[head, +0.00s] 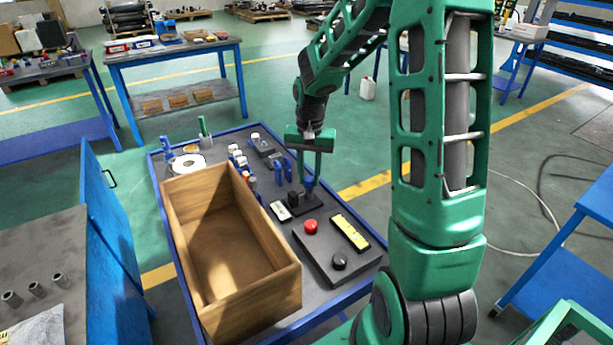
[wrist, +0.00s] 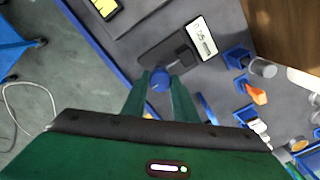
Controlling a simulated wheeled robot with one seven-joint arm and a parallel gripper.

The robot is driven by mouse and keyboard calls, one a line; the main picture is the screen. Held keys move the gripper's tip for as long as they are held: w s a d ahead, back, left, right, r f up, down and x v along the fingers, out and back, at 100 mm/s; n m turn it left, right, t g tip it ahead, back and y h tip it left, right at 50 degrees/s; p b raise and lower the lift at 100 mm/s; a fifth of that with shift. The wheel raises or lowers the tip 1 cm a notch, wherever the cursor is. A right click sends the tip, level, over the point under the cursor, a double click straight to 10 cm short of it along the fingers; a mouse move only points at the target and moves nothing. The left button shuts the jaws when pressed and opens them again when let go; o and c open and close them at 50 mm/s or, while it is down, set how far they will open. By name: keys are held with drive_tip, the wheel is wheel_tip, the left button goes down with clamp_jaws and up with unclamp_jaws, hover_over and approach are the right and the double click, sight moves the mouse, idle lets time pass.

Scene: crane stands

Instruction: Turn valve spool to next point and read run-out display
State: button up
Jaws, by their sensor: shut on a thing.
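My gripper (head: 309,178) points down over the bench, its fingers shut on a blue round-topped piece, which I take for the valve spool (wrist: 160,76). In the head view the blue spool (head: 309,186) shows at the fingertips, above a dark base plate (head: 306,206). In the wrist view the fingers stand on either side of the spool, and their contact faces are partly hidden. The run-out display (wrist: 201,37) is a white panel with dark digits beside the dark fixture; I cannot read the digits surely. It also shows in the head view (head: 281,211).
A large open wooden box (head: 285,283) fills the bench's front left. A dark panel with a red button (head: 310,227) and a black knob (head: 339,261) lies in front of the gripper. Blue holders and small parts (head: 240,163) stand to the left.

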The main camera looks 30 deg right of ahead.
sight(309, 178)
drive_tip(key=shift+w+a+n, duration=0.1)
drive_tip(key=shift+n, duration=2.4)
drive_tip(key=o, duration=1.1)
drive_tip(key=shift+c, duration=0.2)
drive_tip(key=shift+r, duration=0.15)
wheel_tip(309, 178, up, 10)
drive_tip(key=shift+r, duration=0.25)
